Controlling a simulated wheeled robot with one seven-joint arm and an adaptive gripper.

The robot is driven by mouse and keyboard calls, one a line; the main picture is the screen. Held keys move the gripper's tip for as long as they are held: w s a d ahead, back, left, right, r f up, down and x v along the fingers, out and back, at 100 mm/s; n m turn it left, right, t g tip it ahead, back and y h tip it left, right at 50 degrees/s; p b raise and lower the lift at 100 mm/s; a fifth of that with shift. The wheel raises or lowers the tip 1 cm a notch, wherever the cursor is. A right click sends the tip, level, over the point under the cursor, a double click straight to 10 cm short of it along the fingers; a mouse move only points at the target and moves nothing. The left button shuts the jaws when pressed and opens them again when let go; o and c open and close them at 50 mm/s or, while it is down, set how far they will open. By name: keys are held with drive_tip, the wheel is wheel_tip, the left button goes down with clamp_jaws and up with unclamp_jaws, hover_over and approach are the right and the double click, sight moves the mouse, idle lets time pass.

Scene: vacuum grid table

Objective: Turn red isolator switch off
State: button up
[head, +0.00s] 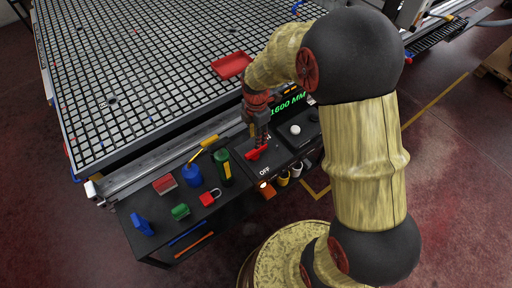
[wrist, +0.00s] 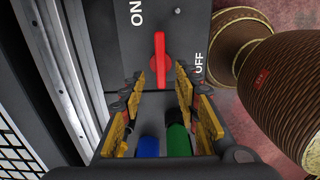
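The red isolator switch (wrist: 160,58) is a red handle on a dark panel (wrist: 113,45). In the wrist view it stands lengthwise, with ON printed at upper left and OFF to its right. I cannot tell which label it points to. It also shows in the head view (head: 256,153), partly under my gripper (head: 262,133). My gripper's two fingers are apart in the wrist view (wrist: 160,82), with nothing held between them. The handle's lower end appears between the fingertips, apart from both in the picture. How high the fingertips are above the panel is unclear.
Left of the panel, a dark shelf holds a green cylinder (head: 223,168), a blue object (head: 192,175), a red padlock (head: 209,197) and other small items. A red tray (head: 231,65) lies on the grid table (head: 130,75). A white-topped button (head: 295,130) is right of the switch.

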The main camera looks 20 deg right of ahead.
sight(256, 152)
wheel_tip(256, 152, down, 8)
drive_tip(key=b, duration=0.2)
drive_tip(key=shift+r+b, duration=0.2)
drive_tip(key=shift+b, duration=0.15)
drive_tip(key=shift+c, duration=0.2)
drive_tip(key=c, duration=0.7)
clamp_jaws()
